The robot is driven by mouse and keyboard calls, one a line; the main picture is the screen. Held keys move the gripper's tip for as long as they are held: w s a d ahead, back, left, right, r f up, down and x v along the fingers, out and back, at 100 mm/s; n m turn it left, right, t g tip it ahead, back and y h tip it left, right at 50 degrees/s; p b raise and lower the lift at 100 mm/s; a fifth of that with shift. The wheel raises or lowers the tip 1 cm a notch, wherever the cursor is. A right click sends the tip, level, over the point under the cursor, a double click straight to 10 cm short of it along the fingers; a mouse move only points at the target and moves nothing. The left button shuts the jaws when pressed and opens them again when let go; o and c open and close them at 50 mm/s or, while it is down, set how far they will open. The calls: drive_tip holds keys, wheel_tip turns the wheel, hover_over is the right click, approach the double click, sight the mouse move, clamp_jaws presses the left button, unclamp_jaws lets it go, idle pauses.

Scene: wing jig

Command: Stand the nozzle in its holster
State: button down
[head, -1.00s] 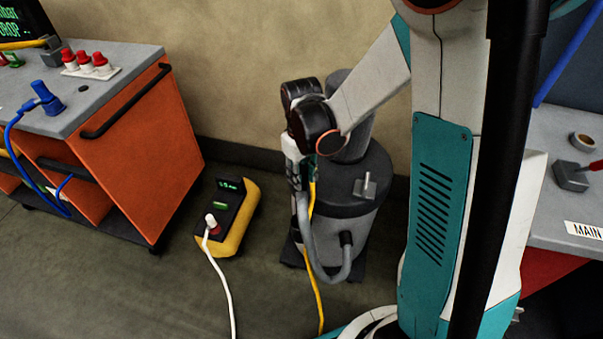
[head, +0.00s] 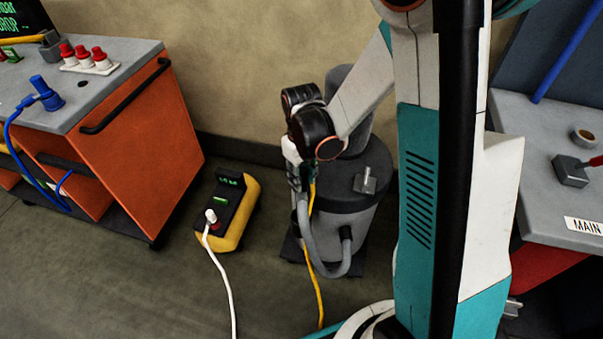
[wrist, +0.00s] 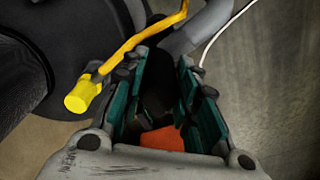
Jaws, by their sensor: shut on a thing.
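My gripper (head: 300,183) is at the left side of the grey vacuum canister (head: 332,232), pointing down. In the wrist view its teal-padded fingers (wrist: 165,95) are shut on a dark piece, which I take to be the nozzle (wrist: 157,90). It is mostly hidden between the fingers. The grey hose (head: 306,235) hangs from the gripper and loops to the canister's port; it also shows in the wrist view (wrist: 197,28). A tall grey cylinder (head: 349,85) stands behind my wrist. I cannot tell which part is the holster.
A yellow cable (head: 317,290) runs down beside the gripper; its yellow end (wrist: 83,97) is close to the fingers. A yellow power box (head: 237,218) with a white cord stands on the floor. An orange cart (head: 150,140) is left, a grey bench (head: 545,200) right.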

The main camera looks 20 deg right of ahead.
drive_tip(key=shift+f, duration=0.55)
drive_tip(key=c, duration=1.2)
unclamp_jaws()
wheel_tip(320, 180, up, 12)
drive_tip(key=s+r+m+t, duration=0.1)
drive_tip(key=s+r+t, duration=0.1)
drive_tip(key=s, duration=0.3)
drive_tip(key=s+r+m+t, duration=0.1)
drive_tip(key=s+r+t, duration=0.1)
drive_tip(key=s+r, duration=0.3)
drive_tip(key=s+r+m+t, duration=0.1)
drive_tip(key=s+r+t, duration=0.2)
drive_tip(key=s+r, duration=0.1)
drive_tip(key=shift+s+m, duration=0.3)
drive_tip(key=shift+s, duration=0.1)
